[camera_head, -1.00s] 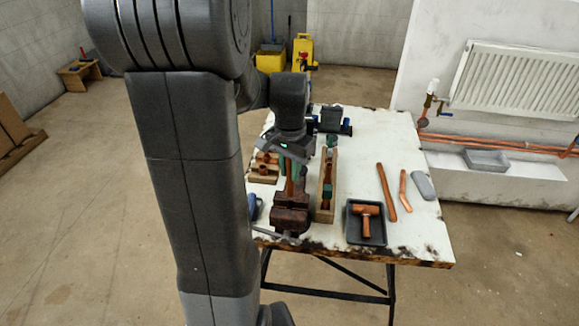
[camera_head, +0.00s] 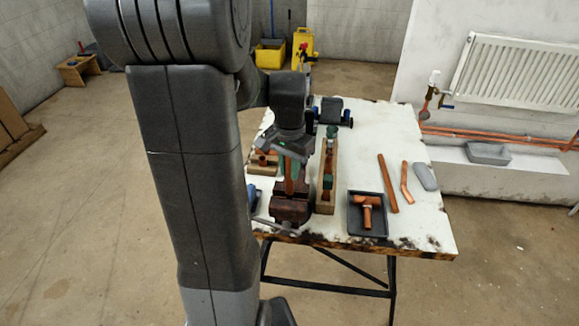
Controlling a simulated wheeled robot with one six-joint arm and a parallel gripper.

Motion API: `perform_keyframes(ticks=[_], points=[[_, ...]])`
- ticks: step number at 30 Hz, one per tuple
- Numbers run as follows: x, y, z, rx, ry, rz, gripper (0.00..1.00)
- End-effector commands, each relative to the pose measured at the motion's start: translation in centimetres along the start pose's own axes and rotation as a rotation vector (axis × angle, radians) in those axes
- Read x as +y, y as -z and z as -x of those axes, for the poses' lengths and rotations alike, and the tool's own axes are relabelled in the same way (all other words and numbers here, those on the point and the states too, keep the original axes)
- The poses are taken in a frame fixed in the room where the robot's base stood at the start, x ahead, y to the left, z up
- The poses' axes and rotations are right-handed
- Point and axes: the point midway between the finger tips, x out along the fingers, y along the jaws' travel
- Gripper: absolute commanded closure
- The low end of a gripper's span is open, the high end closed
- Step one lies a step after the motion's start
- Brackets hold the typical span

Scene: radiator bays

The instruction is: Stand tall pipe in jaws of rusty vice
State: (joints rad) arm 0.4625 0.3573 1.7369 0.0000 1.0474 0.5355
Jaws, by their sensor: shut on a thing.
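The rusty vice (camera_head: 290,211) is a dark red-brown block at the near left edge of the white table. An upright copper pipe (camera_head: 290,184) stands over it, its lower end at the vice's jaws. From this angle I cannot tell whether that end is between the jaws or just above or in front of them. My gripper (camera_head: 291,164) is above the vice, shut on the pipe. My gripper hides the pipe's upper part, and green shows beside the pipe.
Right of the vice is a wooden rack (camera_head: 326,180) with fittings. A dark tray (camera_head: 367,225) holds a copper tee (camera_head: 367,206). A straight copper pipe (camera_head: 388,184), a bent one (camera_head: 407,184) and a grey object (camera_head: 425,177) lie right. Bare tabletop lies behind these.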

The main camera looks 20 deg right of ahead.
Motion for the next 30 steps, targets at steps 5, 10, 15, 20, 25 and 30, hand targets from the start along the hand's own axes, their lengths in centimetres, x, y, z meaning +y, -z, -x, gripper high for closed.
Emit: perform_keyframes(ticks=[5, 10, 15, 20, 25, 30], points=[[0.0, 0.0, -0.6, 0.000, 0.000, 0.000, 1.00], [0.0, 0.1, -1.2, 0.000, 0.000, 0.000, 1.00], [0.0, 0.1, -1.1, 0.001, 0.000, 0.000, 1.00], [0.0, 0.1, -1.2, 0.000, 0.000, 0.000, 1.00], [0.0, 0.1, -1.7, 0.000, 0.000, 0.000, 1.00], [0.0, 0.0, -2.8, -0.001, -0.001, 0.000, 1.00]])
